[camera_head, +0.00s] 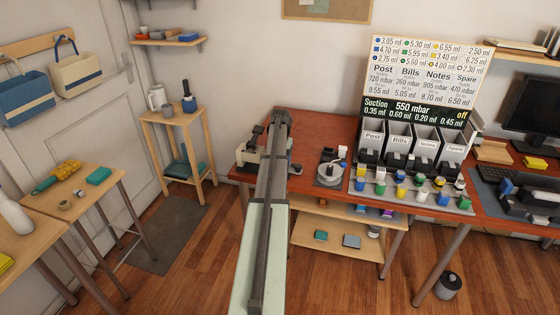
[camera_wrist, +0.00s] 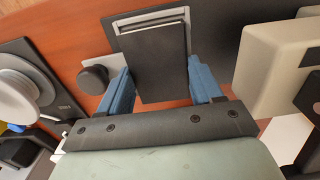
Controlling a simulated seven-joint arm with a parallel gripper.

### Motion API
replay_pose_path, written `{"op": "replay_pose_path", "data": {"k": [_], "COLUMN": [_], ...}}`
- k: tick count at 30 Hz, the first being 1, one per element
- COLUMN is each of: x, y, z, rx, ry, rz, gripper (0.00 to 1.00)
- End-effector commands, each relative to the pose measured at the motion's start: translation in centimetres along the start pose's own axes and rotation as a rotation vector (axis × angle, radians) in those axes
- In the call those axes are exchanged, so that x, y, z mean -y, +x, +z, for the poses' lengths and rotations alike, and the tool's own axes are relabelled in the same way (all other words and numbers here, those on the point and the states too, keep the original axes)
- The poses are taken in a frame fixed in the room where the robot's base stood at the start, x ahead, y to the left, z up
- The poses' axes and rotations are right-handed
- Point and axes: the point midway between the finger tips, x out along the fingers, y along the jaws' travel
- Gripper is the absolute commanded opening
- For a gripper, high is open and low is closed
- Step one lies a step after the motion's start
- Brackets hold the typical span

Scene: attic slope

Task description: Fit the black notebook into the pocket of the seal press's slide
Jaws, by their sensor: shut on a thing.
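My gripper (camera_wrist: 160,68) shows in the wrist view with its two blue fingers on either side of the black notebook (camera_wrist: 157,45), shut on it. The notebook's far end lies over the light-edged frame of the slide (camera_wrist: 124,25) at the top of the view. I cannot tell whether that end is inside the pocket or just above it. The pale body of the seal press (camera_wrist: 275,62) stands to the right of the gripper. In the head view the press (camera_head: 250,157) is partly covered by my arm, and the gripper and notebook are hidden.
A black round knob (camera_wrist: 94,79) sits close to the left finger. A round device (camera_head: 330,173) stands right of the arm on the red-brown desk (camera_head: 312,137). Farther right are labelled bins (camera_head: 398,140) and a rack of coloured bottles (camera_head: 408,193).

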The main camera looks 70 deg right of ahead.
Motion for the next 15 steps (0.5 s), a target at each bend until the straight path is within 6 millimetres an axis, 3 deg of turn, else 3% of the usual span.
{"op": "replay_pose_path", "data": {"k": [15], "x": [0.00], "y": [0.47], "z": [-0.01], "rx": [0.000], "ry": [0.000], "rz": [0.000], "gripper": [0.26]}}
